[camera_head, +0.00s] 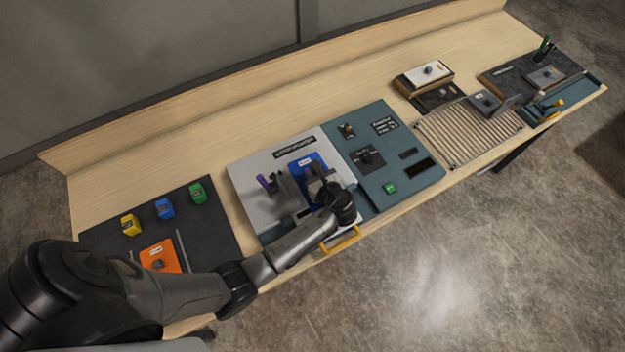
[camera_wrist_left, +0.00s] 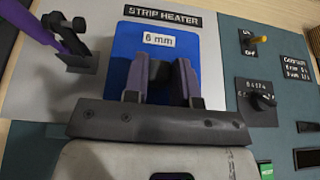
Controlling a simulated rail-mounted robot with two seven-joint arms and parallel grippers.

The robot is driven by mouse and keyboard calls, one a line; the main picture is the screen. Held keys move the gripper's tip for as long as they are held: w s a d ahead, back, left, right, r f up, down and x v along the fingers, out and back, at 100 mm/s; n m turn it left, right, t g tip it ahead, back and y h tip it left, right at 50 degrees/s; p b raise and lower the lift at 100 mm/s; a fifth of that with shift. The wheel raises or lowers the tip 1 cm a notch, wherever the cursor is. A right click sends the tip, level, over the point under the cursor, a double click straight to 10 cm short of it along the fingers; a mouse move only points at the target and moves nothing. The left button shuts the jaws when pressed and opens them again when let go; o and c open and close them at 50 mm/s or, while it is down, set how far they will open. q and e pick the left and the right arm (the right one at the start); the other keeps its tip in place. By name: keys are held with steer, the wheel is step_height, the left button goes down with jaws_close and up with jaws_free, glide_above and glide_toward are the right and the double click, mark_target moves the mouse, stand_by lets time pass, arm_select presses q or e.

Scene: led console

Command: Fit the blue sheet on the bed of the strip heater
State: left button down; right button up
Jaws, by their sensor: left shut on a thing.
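The blue sheet (camera_head: 309,162), labelled "6 mm", lies over the pale plate of the strip heater (camera_head: 247,181), just below its name label. In the left wrist view the blue sheet (camera_wrist_left: 125,45) looks roughly square to that label. My left gripper (camera_head: 318,178) is over the sheet's near part and is shut on its dark grip; the fingers (camera_wrist_left: 163,78) stand either side of it. The sheet's near edge is hidden by my gripper. I cannot tell whether the sheet touches the bed. My right gripper is not in view.
A purple-handled clamp (camera_head: 267,183) stands left of the sheet. A teal control panel (camera_head: 400,180) with knobs is on the right. A dark mat (camera_head: 100,240) holds yellow, blue and green blocks and an orange sheet (camera_head: 160,255). A slatted rack (camera_head: 455,135) lies farther right.

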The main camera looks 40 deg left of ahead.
arm_select(q)
steer(key=shift+s+d+f, duration=0.2)
steer(key=shift+s+f, duration=0.35)
steer(key=shift+f, duration=0.35)
steer(key=shift+f+b, duration=0.25)
steer(key=shift+b, duration=0.05)
steer(key=shift+f+b, duration=1.1)
steer(key=shift+b, duration=0.3)
steer(key=shift+s+d+r+p, duration=0.1)
steer(key=shift+d+p, duration=0.05)
steer(key=shift+p, duration=0.4)
steer(key=shift+f, duration=0.25)
steer(key=shift+f, duration=0.45)
steer(key=shift+f+b, duration=0.45)
steer(key=shift+f, duration=0.15)
stand_by(0.4)
